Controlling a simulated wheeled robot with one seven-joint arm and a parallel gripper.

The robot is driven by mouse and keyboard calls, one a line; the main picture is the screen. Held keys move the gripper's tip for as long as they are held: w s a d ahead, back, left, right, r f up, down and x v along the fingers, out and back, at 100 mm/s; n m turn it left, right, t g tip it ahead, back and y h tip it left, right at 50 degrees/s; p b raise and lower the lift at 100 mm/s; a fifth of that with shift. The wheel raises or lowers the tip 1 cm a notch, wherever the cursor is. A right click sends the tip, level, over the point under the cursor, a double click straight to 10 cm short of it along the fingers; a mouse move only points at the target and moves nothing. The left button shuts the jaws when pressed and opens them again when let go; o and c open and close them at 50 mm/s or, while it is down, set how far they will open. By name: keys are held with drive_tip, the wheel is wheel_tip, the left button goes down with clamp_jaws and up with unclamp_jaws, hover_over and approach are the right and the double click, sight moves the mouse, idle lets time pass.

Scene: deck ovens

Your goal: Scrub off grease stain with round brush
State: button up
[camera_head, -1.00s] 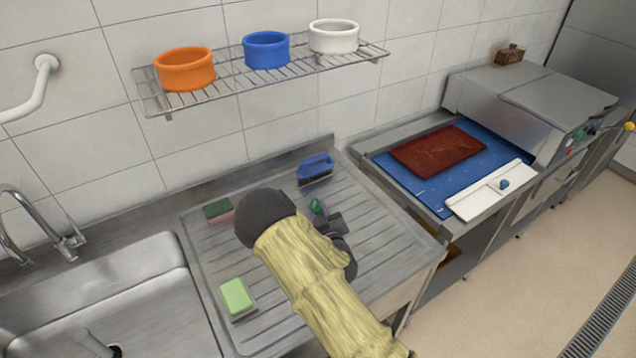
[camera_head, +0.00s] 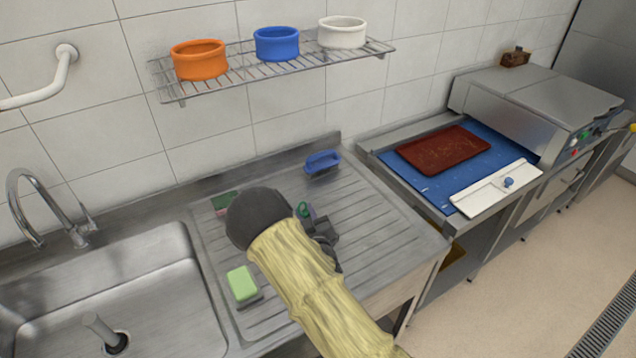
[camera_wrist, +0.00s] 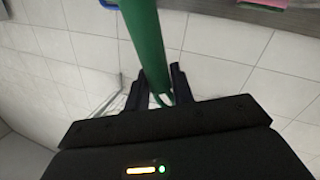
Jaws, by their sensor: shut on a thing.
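My gripper (camera_wrist: 160,88) is shut on a green handle (camera_wrist: 146,45) in the wrist view. In the head view a small green part of it (camera_head: 304,210) shows beside my dark wrist, over the ribbed steel drainboard (camera_head: 375,250). The brush head is out of the wrist view and hidden in the head view, so I cannot tell whether it is round. A dark red-brown board or tray (camera_head: 442,149) lies on a blue mat (camera_head: 440,186) at the right. I cannot make out a grease stain clearly on any surface.
A blue brush (camera_head: 322,163), a green-and-pink sponge (camera_head: 224,202) and a light green sponge (camera_head: 242,284) are on the drainboard. A sink (camera_head: 110,290) is at left. A wire rack (camera_head: 290,66) holds three bowls above. A white scraper-like item (camera_head: 496,188) lies at right.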

drive_tip(key=shift+s+a+r+p, duration=0.1)
drive_tip(key=shift+r+p, duration=0.15)
drive_tip(key=shift+r, duration=0.4)
drive_tip(key=shift+s+a+r+p, duration=0.1)
drive_tip(key=shift+r+p, duration=0.15)
drive_tip(key=shift+r, duration=0.35)
drive_tip(key=shift+w+d+r+p, duration=0.15)
drive_tip(key=shift+r+p, duration=0.45)
drive_tip(key=shift+r, duration=0.3)
drive_tip(key=shift+r+p, duration=0.4)
drive_tip(key=shift+r, duration=0.35)
drive_tip(key=shift+s+a+r+p, duration=0.1)
drive_tip(key=shift+a+r+p, duration=0.1)
drive_tip(key=shift+r, duration=0.2)
drive_tip(key=shift+s+a+r+p, duration=0.1)
drive_tip(key=shift+r+p, duration=0.1)
drive_tip(key=shift+r, duration=0.15)
drive_tip(key=shift+d+r, duration=0.25)
drive_tip(key=shift+r, duration=0.1)
drive_tip(key=shift+w, duration=0.15)
